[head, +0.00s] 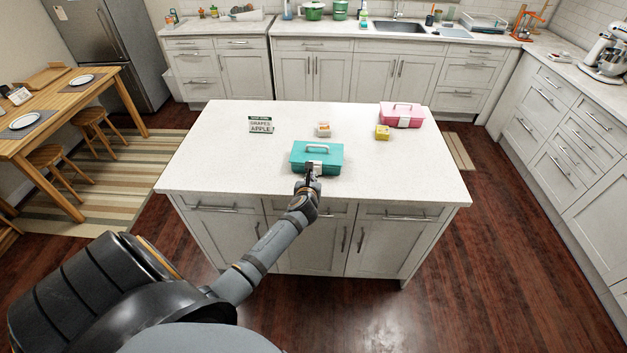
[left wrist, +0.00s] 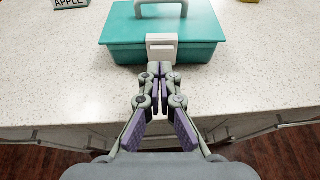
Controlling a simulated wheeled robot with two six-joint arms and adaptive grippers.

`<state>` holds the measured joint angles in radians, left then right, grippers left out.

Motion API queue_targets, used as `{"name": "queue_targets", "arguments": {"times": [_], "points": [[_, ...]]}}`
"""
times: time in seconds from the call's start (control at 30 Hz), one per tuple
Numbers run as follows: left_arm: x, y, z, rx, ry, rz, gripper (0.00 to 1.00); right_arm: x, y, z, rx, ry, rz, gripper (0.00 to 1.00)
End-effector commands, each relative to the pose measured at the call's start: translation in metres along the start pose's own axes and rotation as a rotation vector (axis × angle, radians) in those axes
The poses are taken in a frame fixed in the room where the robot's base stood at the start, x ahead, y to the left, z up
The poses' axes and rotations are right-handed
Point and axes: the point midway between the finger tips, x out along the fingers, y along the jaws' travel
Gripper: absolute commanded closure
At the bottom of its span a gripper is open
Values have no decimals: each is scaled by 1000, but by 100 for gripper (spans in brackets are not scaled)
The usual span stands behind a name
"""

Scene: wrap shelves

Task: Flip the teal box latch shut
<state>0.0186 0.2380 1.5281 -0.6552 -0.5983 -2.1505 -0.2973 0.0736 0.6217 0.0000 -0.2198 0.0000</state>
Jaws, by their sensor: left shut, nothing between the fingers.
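The teal box (head: 318,157) stands on the white island counter near its front edge, lid down, with a grey handle on top. It also shows in the left wrist view (left wrist: 205,52). Its white latch (left wrist: 162,48) is on the front face, and it looks to lie flat against the box, though I cannot tell if it is fastened. My left gripper (left wrist: 158,72) is shut and empty, its fingertips just in front of and at the lower edge of the latch. In the head view the gripper (head: 312,172) covers part of the box front. My right gripper is not in view.
The island counter (head: 220,170) holds a pink box (head: 402,114), a small yellow box (head: 382,132), a small white and orange item (head: 323,129) and a sign reading GRAPES, APPLE (head: 260,125). The counter is clear left and right of the teal box.

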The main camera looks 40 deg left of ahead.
Motion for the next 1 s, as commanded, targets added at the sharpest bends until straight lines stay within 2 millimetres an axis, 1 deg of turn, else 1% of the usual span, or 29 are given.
{"name": "queue_targets", "arguments": {"times": [0.03,0.13,0.23,0.33,0.43,0.5,0.57,0.67,0.83,1.0], "points": [[-13,-2,7,-5,-7,-6,100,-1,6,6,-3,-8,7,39],[-32,-2,14,-4,-5,-5,100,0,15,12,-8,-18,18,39],[-52,-2,22,-3,-5,-5,100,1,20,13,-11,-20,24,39],[-68,-2,29,-3,-4,-5,100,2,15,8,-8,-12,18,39],[-80,-2,34,-4,-5,-4,100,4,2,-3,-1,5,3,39],[-85,-2,37,-3,-4,-4,100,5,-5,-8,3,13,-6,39],[-88,-2,38,-3,-4,-4,100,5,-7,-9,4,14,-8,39],[-89,-2,39,-3,-4,-4,100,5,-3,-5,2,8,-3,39],[-89,-2,39,-3,-4,-4,100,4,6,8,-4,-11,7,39],[-89,-2,39,-3,-4,-4,100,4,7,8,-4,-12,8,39]]}}
